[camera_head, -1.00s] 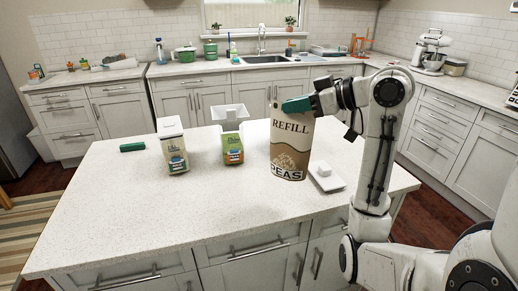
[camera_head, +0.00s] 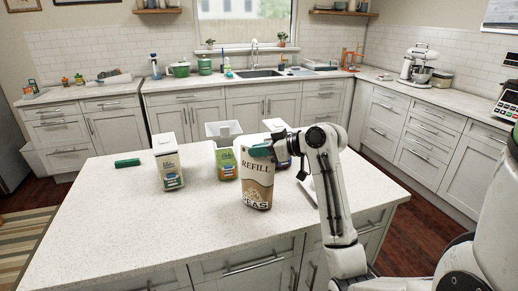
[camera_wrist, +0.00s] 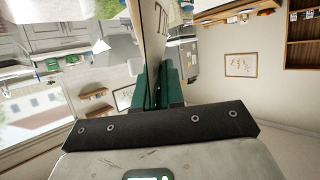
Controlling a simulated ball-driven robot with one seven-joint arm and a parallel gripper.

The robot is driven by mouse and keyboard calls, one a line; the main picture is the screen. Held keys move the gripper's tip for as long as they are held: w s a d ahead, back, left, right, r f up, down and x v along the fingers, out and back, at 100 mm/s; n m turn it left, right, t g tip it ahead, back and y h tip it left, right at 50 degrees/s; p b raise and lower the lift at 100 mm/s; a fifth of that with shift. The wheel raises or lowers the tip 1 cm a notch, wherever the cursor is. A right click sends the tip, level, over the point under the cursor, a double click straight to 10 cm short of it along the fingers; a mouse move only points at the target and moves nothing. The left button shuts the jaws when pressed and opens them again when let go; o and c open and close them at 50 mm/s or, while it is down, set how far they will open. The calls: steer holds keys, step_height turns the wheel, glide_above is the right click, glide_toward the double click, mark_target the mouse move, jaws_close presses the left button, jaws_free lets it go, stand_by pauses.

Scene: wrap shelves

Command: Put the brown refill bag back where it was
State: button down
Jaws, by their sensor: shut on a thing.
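The brown refill bag (camera_head: 257,185), marked "REFILL" and "PEAS", is upright over the front middle of the island in the head view. My gripper (camera_head: 262,150) is shut on its upper right part, with its green fingers across the bag. In the wrist view the green fingers (camera_wrist: 157,88) close on the bag's edge (camera_wrist: 152,35). I cannot tell whether the bag's base touches the countertop. The bag partly hides the containers behind it.
On the island countertop (camera_head: 130,225) stand a lidded container (camera_head: 168,165), an open-topped container (camera_head: 226,165) and another container (camera_head: 277,125) behind the bag. A white lid (camera_head: 309,188) lies right, partly behind my arm. A green block (camera_head: 127,162) lies left. The front left is clear.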

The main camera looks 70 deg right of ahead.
steer(key=shift+f, duration=0.2)
steer(key=c, duration=1.2)
jaws_free()
steer(key=shift+c, duration=0.2)
steer(key=shift+r, duration=0.15)
steer(key=shift+s+r, duration=0.1)
steer(key=shift+s, duration=0.15)
steer(key=d+b+v, duration=0.1)
steer(key=v, duration=1)
steer(key=shift+s+a+r, duration=0.15)
steer(key=shift+s+a, duration=0.05)
steer(key=shift+a, duration=0.3)
